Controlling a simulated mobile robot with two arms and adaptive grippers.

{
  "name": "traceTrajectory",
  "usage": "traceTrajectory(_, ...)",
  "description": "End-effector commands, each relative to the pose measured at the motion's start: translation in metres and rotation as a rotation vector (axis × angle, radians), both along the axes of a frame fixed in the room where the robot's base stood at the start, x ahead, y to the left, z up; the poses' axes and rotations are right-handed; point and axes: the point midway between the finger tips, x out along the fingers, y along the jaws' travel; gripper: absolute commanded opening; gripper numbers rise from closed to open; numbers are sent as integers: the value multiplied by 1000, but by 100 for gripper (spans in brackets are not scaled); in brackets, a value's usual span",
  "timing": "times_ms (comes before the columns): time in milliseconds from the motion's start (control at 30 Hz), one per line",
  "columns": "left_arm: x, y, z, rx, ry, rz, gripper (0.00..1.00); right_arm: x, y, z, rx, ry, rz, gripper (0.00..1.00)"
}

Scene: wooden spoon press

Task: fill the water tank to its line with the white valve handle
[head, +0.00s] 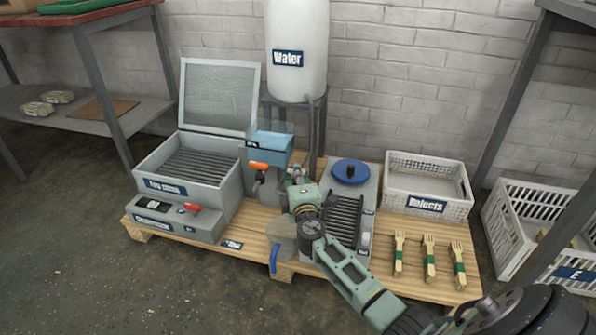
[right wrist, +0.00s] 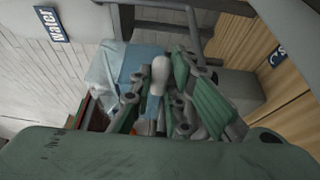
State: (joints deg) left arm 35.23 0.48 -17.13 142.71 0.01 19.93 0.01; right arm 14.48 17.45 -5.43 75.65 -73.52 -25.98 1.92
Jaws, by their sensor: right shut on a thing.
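A small clear tank (head: 268,141) with bluish sides stands on the pallet; its fill line and water level are too small to tell. Above and behind it, a white drum labelled Water (head: 297,40) stands on a grey stand. My right gripper (head: 294,174) is just right of the small tank, below the drum. In the right wrist view its fingers are shut around a pale, round-ended handle (right wrist: 160,70), the white valve handle, mostly hidden in the head view. The bluish tank (right wrist: 108,72) shows just left of the fingers. My left gripper is not in view.
An orange handle (head: 259,166) sits on the small tank's front. A grooved press with a blue knob (head: 351,171), wooden forks (head: 429,258) and a Rejects crate (head: 426,205) are right.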

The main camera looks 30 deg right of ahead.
Motion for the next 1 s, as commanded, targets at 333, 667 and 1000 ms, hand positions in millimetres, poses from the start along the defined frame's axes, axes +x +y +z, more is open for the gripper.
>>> traceTrajectory(333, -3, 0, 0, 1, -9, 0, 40, 0, 0, 0, 2, 0, -50, 0)
traceTrajectory(667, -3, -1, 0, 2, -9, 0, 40, 0, 0, 0, 1, 0, -48, 34)
traceTrajectory(1000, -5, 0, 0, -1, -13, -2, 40, -2, 2, -1, 0, 1, -46, 34)
